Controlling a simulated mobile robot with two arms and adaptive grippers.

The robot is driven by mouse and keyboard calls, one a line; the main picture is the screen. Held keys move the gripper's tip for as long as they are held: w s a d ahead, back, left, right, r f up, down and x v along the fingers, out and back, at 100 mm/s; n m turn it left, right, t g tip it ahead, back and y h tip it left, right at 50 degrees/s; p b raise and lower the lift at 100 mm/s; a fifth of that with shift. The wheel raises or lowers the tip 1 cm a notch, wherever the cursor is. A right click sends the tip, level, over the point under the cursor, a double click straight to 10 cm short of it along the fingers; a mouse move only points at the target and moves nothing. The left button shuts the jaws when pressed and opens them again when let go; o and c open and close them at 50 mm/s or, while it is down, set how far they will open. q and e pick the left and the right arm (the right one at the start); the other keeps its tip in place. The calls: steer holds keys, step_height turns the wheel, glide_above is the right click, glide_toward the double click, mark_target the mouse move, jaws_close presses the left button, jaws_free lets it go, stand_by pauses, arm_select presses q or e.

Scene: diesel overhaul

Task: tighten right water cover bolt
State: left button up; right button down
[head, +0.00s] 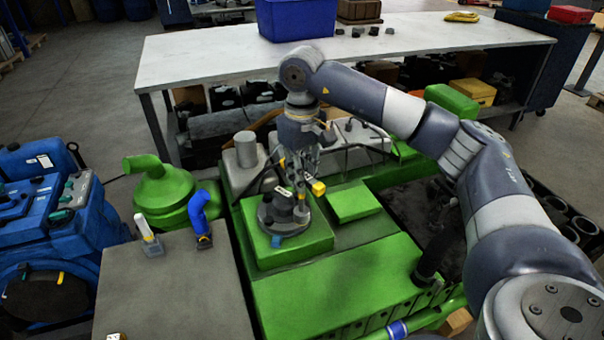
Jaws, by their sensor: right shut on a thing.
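My right gripper (300,192) points down over the green engine (340,285), its arm reaching in from the right. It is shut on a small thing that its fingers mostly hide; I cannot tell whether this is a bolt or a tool. A dark round fitting (268,217) sits on a raised green block (305,248) just below the fingertips. I cannot tell whether the held thing touches it. A small yellow part (318,187) shows beside the fingertips. No separate water cover bolt can be made out. My left gripper is out of view.
A grey-topped stand (175,290) at left holds a blue-handled tool (201,215) and a white-handled one (146,228). A green round housing (163,190) stands behind it. A white workbench (220,55) with a blue bin (297,18) runs across the back.

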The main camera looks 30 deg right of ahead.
steer(key=m, duration=0.5)
steer(key=c, duration=2.1)
jaws_free()
jaws_close()
steer(key=shift+r, duration=0.15)
steer(key=shift+r+p, duration=1.4)
steer(key=shift+r, duration=0.25)
